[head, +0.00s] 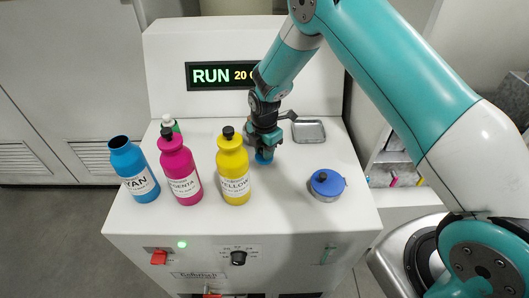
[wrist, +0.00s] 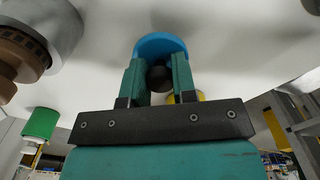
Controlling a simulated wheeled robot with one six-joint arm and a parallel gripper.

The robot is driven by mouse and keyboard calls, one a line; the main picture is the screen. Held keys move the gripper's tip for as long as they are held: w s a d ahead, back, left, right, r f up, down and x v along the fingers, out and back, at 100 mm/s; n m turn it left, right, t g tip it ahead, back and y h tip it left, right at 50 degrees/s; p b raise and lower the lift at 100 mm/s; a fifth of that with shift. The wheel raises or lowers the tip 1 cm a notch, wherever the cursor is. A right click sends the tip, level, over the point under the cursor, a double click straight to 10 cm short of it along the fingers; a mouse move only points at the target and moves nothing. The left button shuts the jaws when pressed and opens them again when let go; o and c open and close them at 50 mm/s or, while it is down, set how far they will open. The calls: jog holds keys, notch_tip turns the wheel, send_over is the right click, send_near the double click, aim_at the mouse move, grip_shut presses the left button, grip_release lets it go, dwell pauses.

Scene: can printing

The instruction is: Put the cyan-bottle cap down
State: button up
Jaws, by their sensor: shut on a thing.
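My gripper (head: 264,146) points down over the white machine top, right of the yellow bottle. It is shut on the cyan-bottle cap (head: 264,158), a cyan piece with a dark knob. In the wrist view, the cap (wrist: 160,44) lies at the ends of my gripper's fingers (wrist: 155,76), its knob between them. The cap is at or just above the surface; I cannot tell if it touches. The cyan bottle (head: 136,172) stands upright at the left with its dark mouth open.
A magenta bottle (head: 180,170) and yellow bottle (head: 233,170) stand left of my gripper. A metal tray (head: 308,131) is behind right; a blue-lidded tin (head: 327,185) is at right. The front middle is clear.

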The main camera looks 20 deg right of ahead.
jog(key=shift+f, duration=1.3)
jog(key=shift+f, duration=0.1)
jog(key=o, duration=0.9)
notch_tip(320, 180, up, 12)
jog(key=b, duration=0.4)
jog(key=s+a+r+m+y, duration=0.1)
jog(key=s+a+r+m, duration=0.1)
jog(key=s+r+m, duration=0.45)
jog(key=s+a+r+m+y, duration=0.1)
jog(key=s+a+r+m, duration=0.15)
jog(key=s+r, duration=0.6)
jog(key=s+r+m, duration=0.1)
jog(key=s+m, duration=0.1)
jog(key=s, duration=0.3)
jog(key=s+r+m+y, duration=0.1)
jog(key=s+m, duration=0.2)
jog(key=s, duration=0.2)
jog(key=s+r+m+y, duration=0.1)
jog(key=s+m, duration=0.1)
jog(key=s, duration=0.4)
